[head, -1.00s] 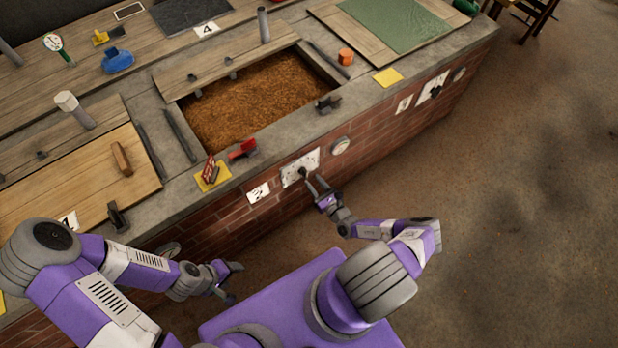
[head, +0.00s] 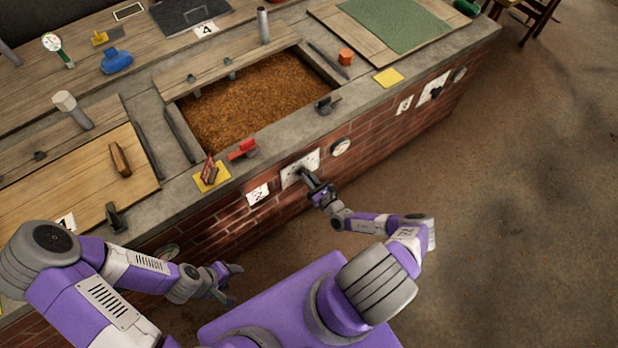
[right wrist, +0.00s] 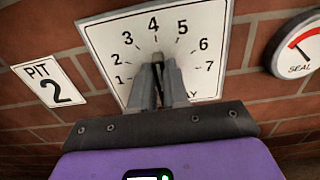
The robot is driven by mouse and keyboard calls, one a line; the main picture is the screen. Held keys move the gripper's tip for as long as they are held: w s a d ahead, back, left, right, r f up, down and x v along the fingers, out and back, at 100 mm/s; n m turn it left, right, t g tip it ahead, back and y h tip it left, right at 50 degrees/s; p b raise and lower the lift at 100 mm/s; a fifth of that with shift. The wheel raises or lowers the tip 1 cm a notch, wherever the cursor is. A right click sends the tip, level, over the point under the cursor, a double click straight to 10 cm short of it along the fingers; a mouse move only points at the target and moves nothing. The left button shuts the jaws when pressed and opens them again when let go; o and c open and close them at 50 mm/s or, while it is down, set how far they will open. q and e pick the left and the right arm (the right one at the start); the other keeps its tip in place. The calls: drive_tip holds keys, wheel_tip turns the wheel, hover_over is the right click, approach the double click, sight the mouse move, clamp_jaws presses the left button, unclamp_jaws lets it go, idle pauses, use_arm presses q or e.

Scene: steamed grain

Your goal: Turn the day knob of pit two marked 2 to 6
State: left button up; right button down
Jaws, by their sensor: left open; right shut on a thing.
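The white day dial plate (right wrist: 110,50) of pit two, numbered 1 to 7, fills the middle of the right wrist view; it also shows on the brick front in the head view (head: 289,178). My right gripper (right wrist: 158,72) is shut on the dark day knob (right wrist: 158,62), which is mostly hidden between the fingers. The visible tip of the knob points up, near the 4. The right gripper also shows at the plate in the head view (head: 308,178). My left gripper (head: 233,279) is open and empty, low beside the wall, away from the dial.
A "PIT 2" sign (right wrist: 50,82) is left of the dial and a round SEAL gauge (right wrist: 300,45) is right of it. Above, the counter (head: 365,97) holds an open pit of brown grain (head: 245,100). Open floor lies to the right.

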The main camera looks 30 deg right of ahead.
drive_tip(key=shift+d+m, duration=0.1)
drive_tip(key=shift+m, duration=0.2)
drive_tip(key=m, duration=0.2)
drive_tip(key=d+m+b, duration=0.1)
drive_tip(key=m, duration=0.1)
drive_tip(key=shift+f+m, duration=0.2)
drive_tip(key=shift+m, duration=0.2)
drive_tip(key=m, duration=0.2)
drive_tip(key=m+b, duration=0.1)
drive_tip(key=m, duration=0.1)
drive_tip(key=m+b, duration=0.1)
drive_tip(key=m, duration=0.1)
drive_tip(key=shift+d+f, duration=0.4)
drive_tip(key=shift+m, duration=0.3)
drive_tip(key=c, duration=1.1)
unclamp_jaws()
drive_tip(key=s, duration=0.2)
drive_tip(key=s+p, duration=0.1)
drive_tip(key=s, duration=0.2)
drive_tip(key=s+p, duration=0.1)
drive_tip(key=s, duration=0.1)
drive_tip(key=shift+s+d, duration=0.25)
drive_tip(key=shift+d, duration=0.05)
